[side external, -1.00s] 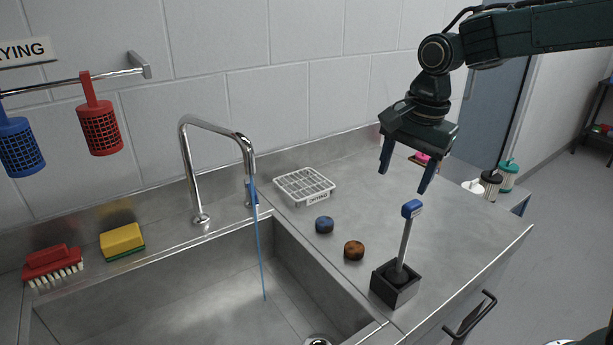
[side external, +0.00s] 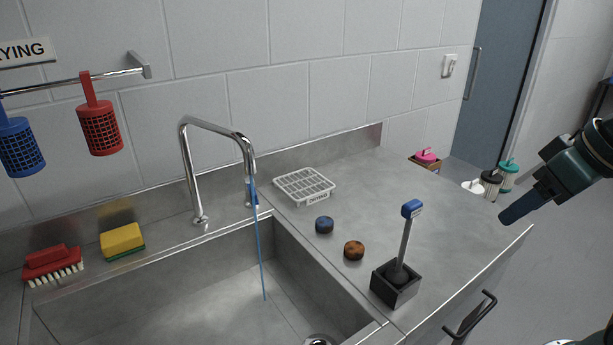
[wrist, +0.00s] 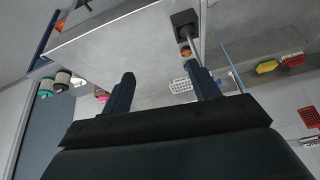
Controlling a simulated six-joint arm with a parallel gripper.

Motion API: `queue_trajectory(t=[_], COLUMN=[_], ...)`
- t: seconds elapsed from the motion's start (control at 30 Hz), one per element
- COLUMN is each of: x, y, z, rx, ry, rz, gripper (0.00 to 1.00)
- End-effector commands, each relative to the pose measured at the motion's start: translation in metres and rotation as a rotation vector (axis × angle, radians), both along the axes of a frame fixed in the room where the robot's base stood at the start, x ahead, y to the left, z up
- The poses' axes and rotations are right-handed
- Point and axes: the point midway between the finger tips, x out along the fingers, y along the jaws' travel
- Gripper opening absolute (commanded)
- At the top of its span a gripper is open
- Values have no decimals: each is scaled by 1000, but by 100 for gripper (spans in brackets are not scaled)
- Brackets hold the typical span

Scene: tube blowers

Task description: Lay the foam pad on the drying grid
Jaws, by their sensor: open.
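The white drying grid (side external: 304,187), marked with a label, lies empty on the steel counter behind the sink's right corner; it also shows in the wrist view (wrist: 180,86). Two small round pads lie in front of it, one blue (side external: 324,225) and one orange-brown (side external: 354,250). I cannot tell for certain which thing is the foam pad. A yellow sponge with a green underside (side external: 122,241) lies on the ledge left of the tap. My gripper (side external: 513,212) is at the right, beyond the counter's edge, open and empty, apart from all of these; both fingers show in the wrist view (wrist: 160,75).
A brush stands in a black holder (side external: 395,286) at the counter's front. The tap (side external: 215,130) rises over the sink with a blue stream or strand below it. A red brush (side external: 52,262) lies far left. Bottles (side external: 490,185) stand at the right. The right counter is mostly clear.

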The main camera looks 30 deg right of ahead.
Motion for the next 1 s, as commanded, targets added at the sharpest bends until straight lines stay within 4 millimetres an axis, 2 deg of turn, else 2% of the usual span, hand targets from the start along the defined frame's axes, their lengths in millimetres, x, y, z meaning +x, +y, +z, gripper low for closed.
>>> queue_trajectory(t=[0.2, 0.27, 0.33, 0.67, 0.87, 1.0], x=[-13, -14, -14, -13, -4, 14], y=[-2, -2, -2, -2, 1, 6], z=[-6, -6, -6, -6, -4, -2], rx=[-48, -51, -52, -50, -36, 0], ry=[-26, -27, -27, -26, -31, -40], rz=[83, 89, 91, 90, 82, 66], gripper=[61, 61, 66, 66, 66, 66])
